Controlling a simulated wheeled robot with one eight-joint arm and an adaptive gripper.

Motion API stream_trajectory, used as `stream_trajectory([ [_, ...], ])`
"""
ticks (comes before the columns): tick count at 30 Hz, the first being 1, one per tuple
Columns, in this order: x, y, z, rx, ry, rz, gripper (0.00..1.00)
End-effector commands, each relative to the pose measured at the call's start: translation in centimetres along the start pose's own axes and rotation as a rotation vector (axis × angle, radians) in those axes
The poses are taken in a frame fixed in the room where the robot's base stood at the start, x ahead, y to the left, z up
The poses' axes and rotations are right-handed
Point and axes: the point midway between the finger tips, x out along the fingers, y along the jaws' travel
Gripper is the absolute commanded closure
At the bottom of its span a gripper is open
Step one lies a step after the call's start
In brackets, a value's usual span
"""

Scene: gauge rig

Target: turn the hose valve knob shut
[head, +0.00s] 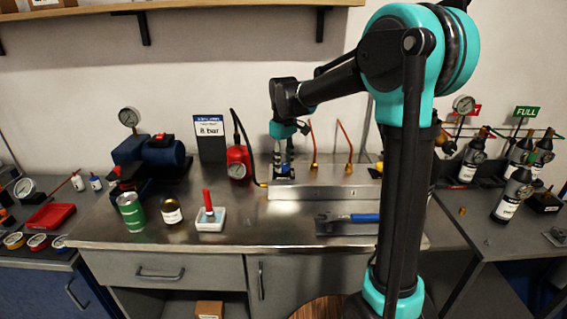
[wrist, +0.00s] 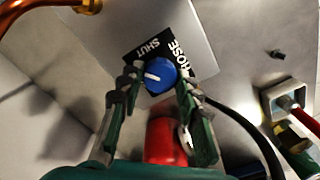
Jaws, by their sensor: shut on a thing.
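The hose valve knob (wrist: 160,75) is blue and round with a white pointer line. In the wrist view the line lies roughly crosswise, its outer end toward the left. A black label (wrist: 150,48) with white words SHUT and HOSE sits behind the knob, SHUT at its upper left and HOSE at its upper right. My gripper (wrist: 158,84) has one finger on each side of the knob and is shut on it.
Copper pipes (head: 314,150) rise to the right. A blue-handled wrench (head: 350,217) lies in front of the block. The bench front centre (head: 265,235) is clear.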

Motion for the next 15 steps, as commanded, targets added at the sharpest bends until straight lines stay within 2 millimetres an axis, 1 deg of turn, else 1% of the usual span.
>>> stream_trajectory([
  [9, 0.00, 0.01, -0.02, 0.295, 0.000, 0.000, 0.95],
  [15, 0.00, 0.02, -0.02, 0.454, 0.001, 0.000, 0.95],
])
